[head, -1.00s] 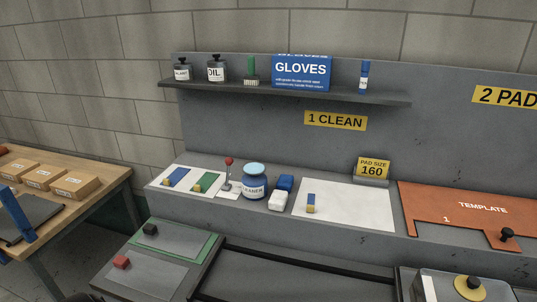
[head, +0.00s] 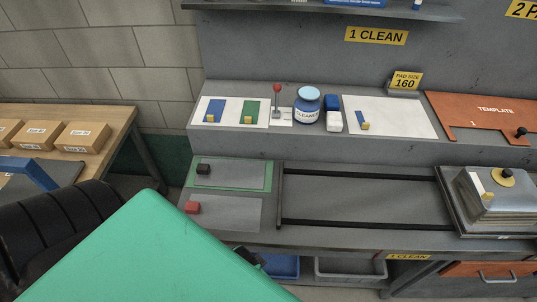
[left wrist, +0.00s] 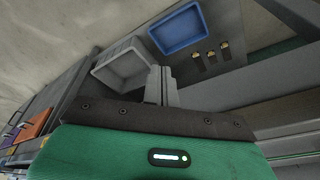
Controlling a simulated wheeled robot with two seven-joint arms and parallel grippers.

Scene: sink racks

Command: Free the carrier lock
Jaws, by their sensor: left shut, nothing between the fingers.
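The carrier on the bench rails looks to be the silver block (head: 490,203) with a black knob on a yellow disc (head: 503,177), at the right of the head view. Which part is its lock I cannot tell. A small lever with a red ball (head: 277,88) stands upright on the ledge beside the cleaner jar. My left arm's green link fills the lower left of the head view. My left gripper shows in the left wrist view (left wrist: 161,85), shut and empty, apart from the bins beyond it. My right gripper is not in view.
Two dark rails (head: 360,171) run along the bench, with bare surface between them. A blue bin (left wrist: 180,32) and a grey bin (left wrist: 122,65) lie below the bench.

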